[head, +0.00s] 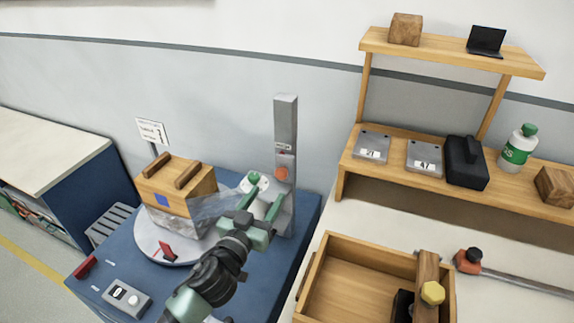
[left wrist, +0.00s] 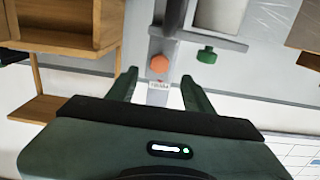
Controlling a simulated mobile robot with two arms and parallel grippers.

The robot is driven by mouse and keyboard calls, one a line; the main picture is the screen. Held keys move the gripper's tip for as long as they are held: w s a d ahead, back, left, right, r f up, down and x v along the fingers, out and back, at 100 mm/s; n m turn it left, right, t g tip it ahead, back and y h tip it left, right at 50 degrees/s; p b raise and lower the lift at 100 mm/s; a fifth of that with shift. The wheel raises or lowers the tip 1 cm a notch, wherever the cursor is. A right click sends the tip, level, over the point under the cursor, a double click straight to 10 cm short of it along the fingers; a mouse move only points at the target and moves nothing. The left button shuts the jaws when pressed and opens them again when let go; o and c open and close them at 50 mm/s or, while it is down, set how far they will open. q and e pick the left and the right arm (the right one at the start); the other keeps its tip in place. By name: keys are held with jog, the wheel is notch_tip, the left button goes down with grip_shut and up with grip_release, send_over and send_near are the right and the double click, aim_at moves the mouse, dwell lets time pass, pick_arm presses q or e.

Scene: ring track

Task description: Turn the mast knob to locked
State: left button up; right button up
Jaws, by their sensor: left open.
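The grey mast (head: 286,122) stands upright at the back right of the blue table. The mast knob is an orange hexagon (head: 281,174) on its front face, with a small label beside it. I cannot tell whether a finger touches the knob. The label's words are too small to read. My right gripper is not in view.
A turntable (head: 150,238) holds a box (head: 178,188) left of my arm, with clear film stretched toward the mast. A control box (head: 127,298) is at the front. A wooden tray (head: 350,282) stands to the right.

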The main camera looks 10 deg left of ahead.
aim_at(280, 175)
pick_arm(q)
jog(key=shift+w+r, duration=0.15)
jog(key=shift+w, duration=0.2)
jog(key=w, duration=0.3)
jog(key=w+d+p, duration=0.1)
jog(key=shift+w+r, duration=0.15)
jog(key=shift+r, duration=0.1)
jog(key=shift+w+d+f, duration=0.1)
jog(key=shift+w+d, duration=0.05)
jog(key=shift+w, duration=0.45)
jog(key=shift+w+d+f, duration=0.1)
jog(key=shift+w, duration=0.5)
jog(key=c, duration=0.9)
grip_shut()
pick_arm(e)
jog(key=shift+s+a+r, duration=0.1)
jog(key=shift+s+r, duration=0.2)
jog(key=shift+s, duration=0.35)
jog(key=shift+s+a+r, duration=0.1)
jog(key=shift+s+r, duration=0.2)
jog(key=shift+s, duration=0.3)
